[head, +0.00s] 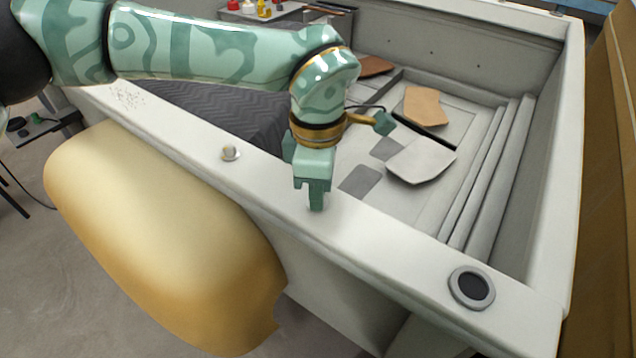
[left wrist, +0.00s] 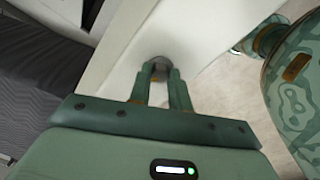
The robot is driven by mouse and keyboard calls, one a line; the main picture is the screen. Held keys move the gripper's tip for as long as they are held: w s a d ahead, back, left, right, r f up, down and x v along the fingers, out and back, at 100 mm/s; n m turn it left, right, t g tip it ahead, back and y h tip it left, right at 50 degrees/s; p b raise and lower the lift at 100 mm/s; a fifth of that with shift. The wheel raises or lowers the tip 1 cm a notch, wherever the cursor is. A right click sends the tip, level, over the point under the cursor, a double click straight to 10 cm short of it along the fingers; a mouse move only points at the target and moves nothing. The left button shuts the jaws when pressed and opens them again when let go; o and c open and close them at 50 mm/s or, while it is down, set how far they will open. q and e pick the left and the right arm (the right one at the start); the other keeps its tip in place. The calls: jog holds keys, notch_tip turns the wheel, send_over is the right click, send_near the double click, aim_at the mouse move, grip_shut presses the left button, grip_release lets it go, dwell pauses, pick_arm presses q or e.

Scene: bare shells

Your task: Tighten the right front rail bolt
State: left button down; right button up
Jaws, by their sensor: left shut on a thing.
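The pale rail (head: 380,240) runs across the head view, along the near edge of an open shell. My left gripper (head: 316,205) points down onto its top and is shut on a small bolt. The bolt itself is hidden behind the fingers in the head view. In the left wrist view, the grey bolt head (left wrist: 158,64) shows between the tips of my left gripper (left wrist: 158,76), seated on the pale rail (left wrist: 120,77). My right gripper is not in view.
A round ring with a dark centre (head: 472,288) sits on the rail to the right. A large yellow curved panel (head: 160,240) is in front of the rail. Loose flat pieces, one grey (head: 422,160) and one tan (head: 425,106), lie inside the shell.

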pick_arm(q)
jog(key=shift+r, duration=0.1)
dwell(0.4)
jog(key=c, duration=1.3)
grip_release()
notch_tip(320, 180, up, 16)
jog(key=p, duration=0.1)
jog(key=shift+r+p, duration=0.15)
jog(key=shift+p, duration=0.15)
